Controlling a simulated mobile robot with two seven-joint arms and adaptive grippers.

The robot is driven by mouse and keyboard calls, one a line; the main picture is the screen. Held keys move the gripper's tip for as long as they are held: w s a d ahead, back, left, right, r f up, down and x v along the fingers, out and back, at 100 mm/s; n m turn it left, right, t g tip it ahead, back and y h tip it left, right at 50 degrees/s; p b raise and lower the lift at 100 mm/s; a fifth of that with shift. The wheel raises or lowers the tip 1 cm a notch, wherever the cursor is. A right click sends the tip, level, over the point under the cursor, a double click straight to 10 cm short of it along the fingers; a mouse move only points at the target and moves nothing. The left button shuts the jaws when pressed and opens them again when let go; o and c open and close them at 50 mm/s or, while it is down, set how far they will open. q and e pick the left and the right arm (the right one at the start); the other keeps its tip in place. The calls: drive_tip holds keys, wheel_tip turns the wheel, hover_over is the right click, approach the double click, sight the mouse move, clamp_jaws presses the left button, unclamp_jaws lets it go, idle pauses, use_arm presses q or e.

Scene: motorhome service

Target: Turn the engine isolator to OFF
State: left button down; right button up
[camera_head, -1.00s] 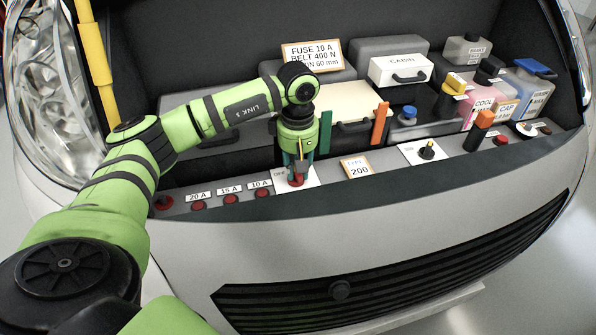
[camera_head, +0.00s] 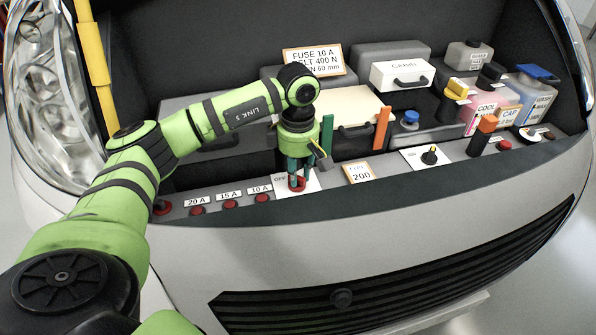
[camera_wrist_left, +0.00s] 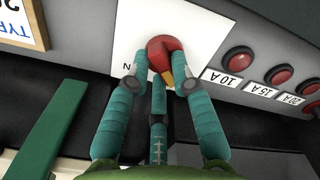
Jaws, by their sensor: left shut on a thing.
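The engine isolator is a red knob (camera_head: 297,183) on a white plate (camera_head: 313,184) on the front ledge. An OFF label shows at the plate's left in the head view. In the left wrist view the red knob (camera_wrist_left: 165,50) has a yellow mark on its near side, and the end of a label, "N", shows beside it. My left gripper (camera_head: 299,186) points down with its teal fingers around the knob, shut on it. The fingers partly cover the knob. My right gripper is not in view.
Several red fuse buttons (camera_head: 230,204) line the ledge to the left. A TYPE 200 label (camera_head: 361,172) and a second rotary switch (camera_head: 430,156) lie to the right. A green upright tab (camera_head: 327,135) and an orange one (camera_head: 381,128) stand close behind.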

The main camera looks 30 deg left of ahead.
use_arm(q)
drive_tip(key=c, duration=1.1)
unclamp_jaws()
drive_tip(key=shift+o, duration=0.2)
drive_tip(key=shift+r, duration=0.15)
wheel_tip(320, 180, up, 12)
